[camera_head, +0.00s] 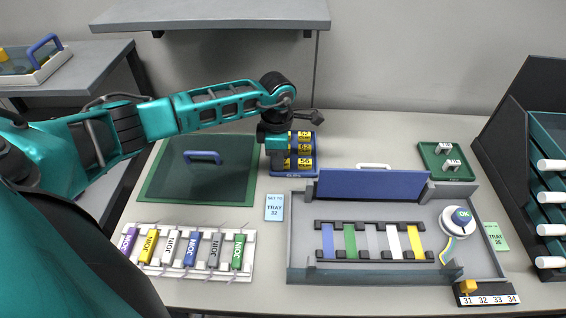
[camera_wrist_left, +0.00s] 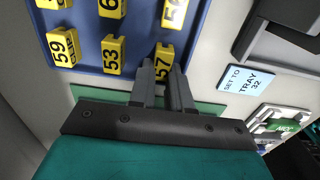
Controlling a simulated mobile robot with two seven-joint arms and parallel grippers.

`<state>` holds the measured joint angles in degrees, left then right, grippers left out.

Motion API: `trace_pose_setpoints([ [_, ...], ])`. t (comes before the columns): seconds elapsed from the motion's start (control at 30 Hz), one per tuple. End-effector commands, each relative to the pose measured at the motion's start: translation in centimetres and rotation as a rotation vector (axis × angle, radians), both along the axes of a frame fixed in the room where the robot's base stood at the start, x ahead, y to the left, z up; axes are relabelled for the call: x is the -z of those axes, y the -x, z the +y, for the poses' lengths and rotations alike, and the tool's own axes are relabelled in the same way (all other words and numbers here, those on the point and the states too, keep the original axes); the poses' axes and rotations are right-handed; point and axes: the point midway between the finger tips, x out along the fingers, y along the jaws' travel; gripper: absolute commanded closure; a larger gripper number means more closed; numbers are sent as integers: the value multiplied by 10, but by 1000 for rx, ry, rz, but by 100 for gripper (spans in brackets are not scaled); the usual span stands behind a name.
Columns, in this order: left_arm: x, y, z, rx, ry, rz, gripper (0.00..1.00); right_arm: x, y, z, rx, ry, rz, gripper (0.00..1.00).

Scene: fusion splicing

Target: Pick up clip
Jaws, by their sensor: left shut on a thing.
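Yellow numbered clips (camera_head: 304,149) sit in rows in a blue tray (camera_head: 316,168) at the back middle of the table. My left gripper (camera_head: 277,152) is over the left side of this tray and partly hides it in the head view. In the left wrist view the gripper fingers (camera_wrist_left: 164,82) are shut on the yellow clip marked 57 (camera_wrist_left: 164,58), at the edge of the blue tray (camera_wrist_left: 88,67). Clips 53 (camera_wrist_left: 112,53) and 59 (camera_wrist_left: 63,47) stand beside it. I cannot tell whether clip 57 is lifted. My right gripper is not in view.
A green mat with a blue-handled lid (camera_head: 203,157) lies left of the clip tray. A rack of coloured holders (camera_head: 246,272) is at front left. A grey splicer unit (camera_head: 297,263) with a raised blue lid (camera_head: 372,185) stands at right. A tray card (camera_head: 274,207) lies between.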

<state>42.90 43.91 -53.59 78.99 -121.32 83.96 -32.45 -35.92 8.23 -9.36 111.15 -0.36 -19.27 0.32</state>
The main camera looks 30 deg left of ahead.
Motion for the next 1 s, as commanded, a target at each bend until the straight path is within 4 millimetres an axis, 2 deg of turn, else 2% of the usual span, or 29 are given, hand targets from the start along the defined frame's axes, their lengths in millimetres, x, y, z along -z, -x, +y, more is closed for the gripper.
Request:
trace_pose_setpoints([
  [0.37,-3,-1,0,0,0,-2,100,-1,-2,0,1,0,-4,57],
  [0.47,-10,-1,1,-1,-1,-3,100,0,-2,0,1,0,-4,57],
  [0.63,-36,-1,1,1,-1,-6,100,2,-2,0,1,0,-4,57],
  [0.77,-35,20,-12,5,-2,1,100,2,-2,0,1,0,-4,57],
  [1.0,-34,73,-44,7,0,2,100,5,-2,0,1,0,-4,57],
])
